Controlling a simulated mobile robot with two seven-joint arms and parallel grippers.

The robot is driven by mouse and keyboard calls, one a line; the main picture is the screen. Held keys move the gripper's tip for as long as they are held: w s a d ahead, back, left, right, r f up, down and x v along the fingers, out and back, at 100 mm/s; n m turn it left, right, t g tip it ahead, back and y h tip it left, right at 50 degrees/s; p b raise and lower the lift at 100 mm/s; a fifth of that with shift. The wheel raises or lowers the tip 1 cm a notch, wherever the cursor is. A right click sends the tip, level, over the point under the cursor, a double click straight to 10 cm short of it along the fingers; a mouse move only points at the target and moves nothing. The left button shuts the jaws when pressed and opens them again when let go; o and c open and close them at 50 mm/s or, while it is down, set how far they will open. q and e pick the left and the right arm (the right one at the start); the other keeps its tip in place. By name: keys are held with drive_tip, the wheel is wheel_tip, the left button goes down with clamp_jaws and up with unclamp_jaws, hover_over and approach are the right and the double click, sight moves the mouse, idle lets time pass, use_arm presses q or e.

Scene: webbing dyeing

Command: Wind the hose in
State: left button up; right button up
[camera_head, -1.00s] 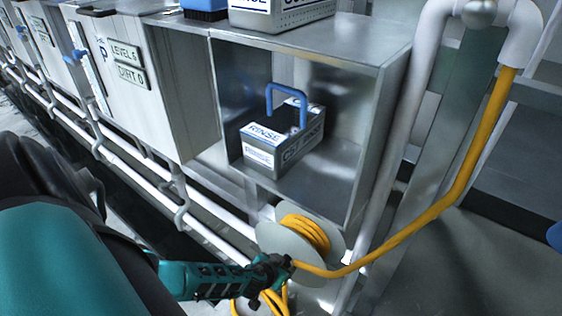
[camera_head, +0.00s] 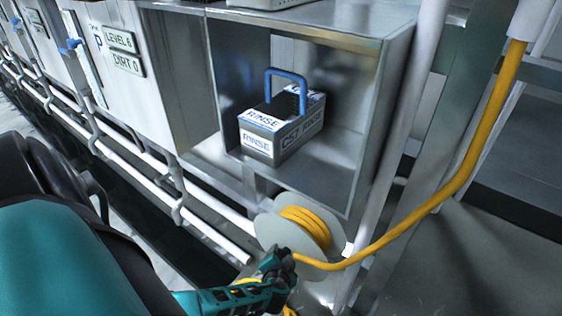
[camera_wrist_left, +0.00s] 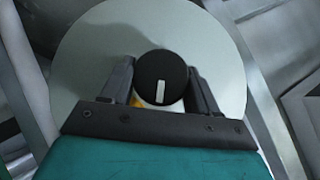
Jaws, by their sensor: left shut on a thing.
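The yellow hose (camera_head: 450,190) hangs from a white pipe at the upper right. It sags down to a pale grey reel (camera_head: 270,232), with several yellow turns wound on its drum. My left gripper (camera_head: 279,262) is at the lower front of the reel. In the left wrist view, the fingers of my left gripper (camera_wrist_left: 162,82) are shut on a round black knob (camera_wrist_left: 160,72) with a white mark, in front of the reel's pale disc (camera_wrist_left: 85,60). A bit of yellow hose shows below the knob. My right gripper is not in view.
A metal cabinet above the reel holds a grey box labelled RINSE (camera_head: 262,143) with a blue handle (camera_head: 287,74). White pipes (camera_head: 215,240) run along the left. A panel (camera_head: 128,63) reads LEVEL 6 and DIRT 0. Open floor lies at the lower right.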

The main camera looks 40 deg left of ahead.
use_arm(q)
drive_tip(key=shift+w, duration=0.1)
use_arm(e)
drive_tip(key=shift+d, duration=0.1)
use_arm(q)
drive_tip(key=o, duration=1)
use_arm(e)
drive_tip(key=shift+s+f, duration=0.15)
use_arm(q)
drive_tip(key=shift+r, duration=0.1)
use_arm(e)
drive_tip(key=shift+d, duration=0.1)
